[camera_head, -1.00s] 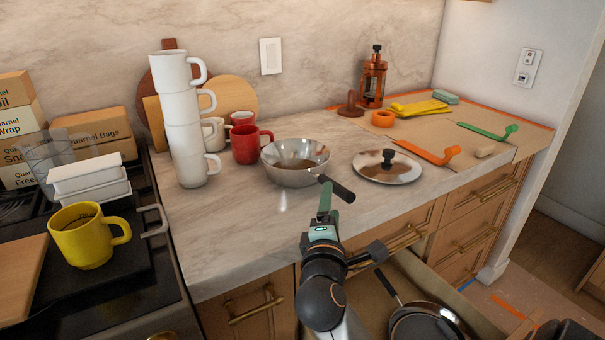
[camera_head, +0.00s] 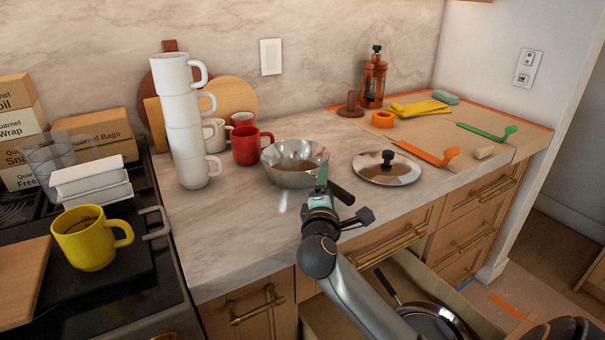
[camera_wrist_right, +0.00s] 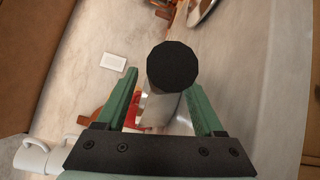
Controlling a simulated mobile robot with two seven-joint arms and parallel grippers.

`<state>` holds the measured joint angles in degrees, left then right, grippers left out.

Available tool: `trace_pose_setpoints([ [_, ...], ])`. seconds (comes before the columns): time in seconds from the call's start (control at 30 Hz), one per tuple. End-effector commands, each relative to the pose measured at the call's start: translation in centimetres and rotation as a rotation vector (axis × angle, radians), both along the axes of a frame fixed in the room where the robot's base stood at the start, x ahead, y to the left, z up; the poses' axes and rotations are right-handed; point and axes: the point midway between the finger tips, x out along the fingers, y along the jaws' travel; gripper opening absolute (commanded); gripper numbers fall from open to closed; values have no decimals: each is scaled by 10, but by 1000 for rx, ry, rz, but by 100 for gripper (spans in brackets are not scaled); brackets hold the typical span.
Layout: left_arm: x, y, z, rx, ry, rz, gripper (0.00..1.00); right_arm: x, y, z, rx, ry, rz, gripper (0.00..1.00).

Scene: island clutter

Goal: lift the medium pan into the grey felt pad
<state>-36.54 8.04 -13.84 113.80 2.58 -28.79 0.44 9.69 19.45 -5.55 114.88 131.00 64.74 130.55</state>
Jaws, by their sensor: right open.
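A shiny steel pan (camera_head: 290,176) with a black handle (camera_head: 341,193) sits upright on the marble counter, its handle pointing toward the front right. My right gripper (camera_head: 321,178) is at the pan's near side, by the handle. In the right wrist view, the handle's round black end (camera_wrist_right: 174,66) shows between the open green fingers of the right gripper (camera_wrist_right: 161,82), with gaps on both sides; I cannot tell whether it is within their reach. I cannot make out a grey felt pad. My left gripper is not in view.
A steel lid (camera_head: 388,172) lies right of the pan. A red mug (camera_head: 247,148) and a tall stack of white mugs (camera_head: 184,130) stand to its left. Below, an open drawer holds another pan (camera_head: 432,320). The counter's front left is clear.

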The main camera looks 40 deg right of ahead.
Motion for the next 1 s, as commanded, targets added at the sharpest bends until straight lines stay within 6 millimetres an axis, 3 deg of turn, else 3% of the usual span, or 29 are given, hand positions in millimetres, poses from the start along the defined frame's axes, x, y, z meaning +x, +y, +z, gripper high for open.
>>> trace_pose_setpoints([
  [0.07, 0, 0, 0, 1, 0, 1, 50, 0, 0, 0, 0, 0, 0, 65],
  [0.63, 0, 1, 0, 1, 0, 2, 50, 0, 0, 0, 1, 1, 0, 1],
  [1.0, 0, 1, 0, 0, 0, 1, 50, 0, 0, -1, 1, 1, 0, 0],
])
